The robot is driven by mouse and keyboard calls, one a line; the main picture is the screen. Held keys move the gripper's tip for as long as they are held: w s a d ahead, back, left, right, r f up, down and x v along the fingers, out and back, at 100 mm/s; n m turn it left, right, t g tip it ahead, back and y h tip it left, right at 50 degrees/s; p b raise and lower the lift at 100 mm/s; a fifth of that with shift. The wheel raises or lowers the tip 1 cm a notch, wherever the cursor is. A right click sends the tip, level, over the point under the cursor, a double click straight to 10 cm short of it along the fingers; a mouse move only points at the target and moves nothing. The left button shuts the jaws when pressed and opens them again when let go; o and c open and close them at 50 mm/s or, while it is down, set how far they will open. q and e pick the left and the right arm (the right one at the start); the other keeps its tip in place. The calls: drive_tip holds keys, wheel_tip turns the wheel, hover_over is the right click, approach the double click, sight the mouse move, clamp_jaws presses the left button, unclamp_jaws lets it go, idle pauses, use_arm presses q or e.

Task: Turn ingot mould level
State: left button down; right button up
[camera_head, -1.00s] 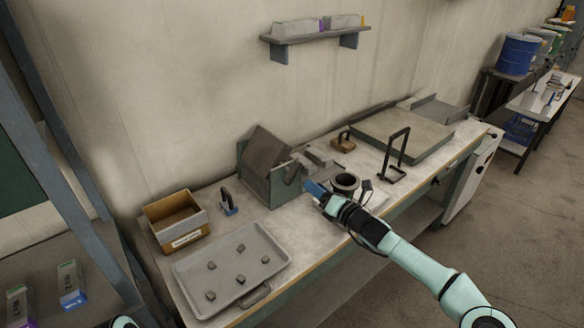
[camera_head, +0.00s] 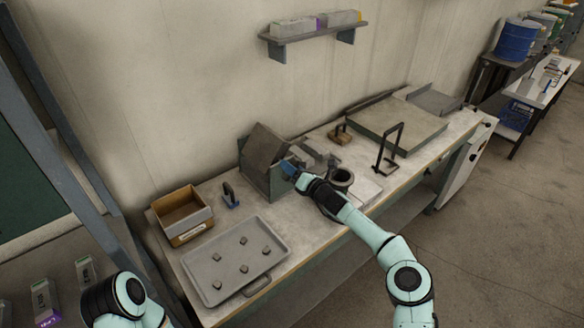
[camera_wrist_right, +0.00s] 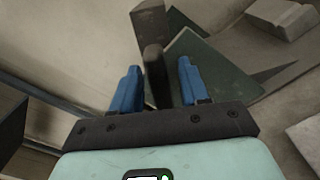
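A dark grey slab-like part, apparently the ingot mould (camera_head: 266,148), sits steeply tilted in a grey-green stand (camera_head: 256,183) on the bench. My right gripper (camera_head: 291,167) is at the right side of this stand. In the right wrist view, its two blue fingers (camera_wrist_right: 160,80) are apart, with a dark upright bar (camera_wrist_right: 155,72) between them. The bar looks like the mould's handle. It lies close to the left finger, with a gap on the right; contact is unclear. My left arm shows at the lower left of the head view, but its gripper is out of view.
A dark round cup (camera_head: 341,176) stands right beside my right wrist. A grey tray (camera_head: 213,289) with several small lumps lies at front left, near a brown box (camera_head: 182,213). A black frame (camera_head: 391,150) and a flat grey slab (camera_head: 398,128) stand farther right.

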clamp_jaws()
